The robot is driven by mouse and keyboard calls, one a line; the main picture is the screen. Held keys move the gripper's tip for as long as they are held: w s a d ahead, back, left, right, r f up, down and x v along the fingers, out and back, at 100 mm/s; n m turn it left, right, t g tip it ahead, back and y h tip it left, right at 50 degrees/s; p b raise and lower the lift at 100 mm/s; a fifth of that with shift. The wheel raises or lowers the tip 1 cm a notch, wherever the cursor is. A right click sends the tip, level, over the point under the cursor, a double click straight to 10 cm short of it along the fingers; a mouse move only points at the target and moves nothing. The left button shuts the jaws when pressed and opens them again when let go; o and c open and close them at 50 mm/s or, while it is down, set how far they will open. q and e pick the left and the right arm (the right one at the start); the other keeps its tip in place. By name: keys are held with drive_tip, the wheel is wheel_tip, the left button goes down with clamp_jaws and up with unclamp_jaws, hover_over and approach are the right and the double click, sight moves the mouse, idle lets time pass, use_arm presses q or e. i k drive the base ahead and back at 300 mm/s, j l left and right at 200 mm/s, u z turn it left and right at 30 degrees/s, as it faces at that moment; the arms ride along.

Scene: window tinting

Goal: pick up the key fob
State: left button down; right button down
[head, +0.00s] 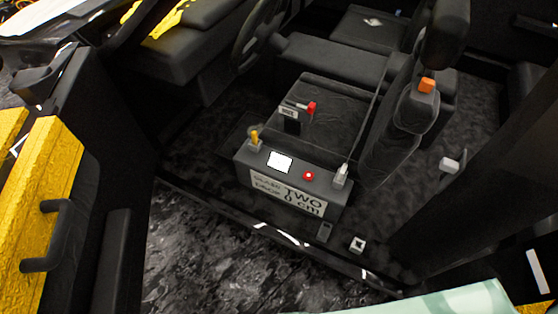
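A small black flat item (292,127), which may be the key fob, lies on the dark seat cushion just behind a grey box. It is too small and dark to be sure of. Beside it on the cushion are a small light-coloured piece (288,114) and a thin tool with a red end (310,107). Neither of my grippers shows in the head view.
The grey box (245,156), with a yellow knob, white panel, red button and lettered label, stands at the near edge of the seat. An open yellow door (60,150) is at left, a dark pillar (480,170) at right. A pale green surface (450,302) is at the bottom.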

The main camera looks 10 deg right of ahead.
sight(343, 170)
drive_tip(key=z, duration=0.9)
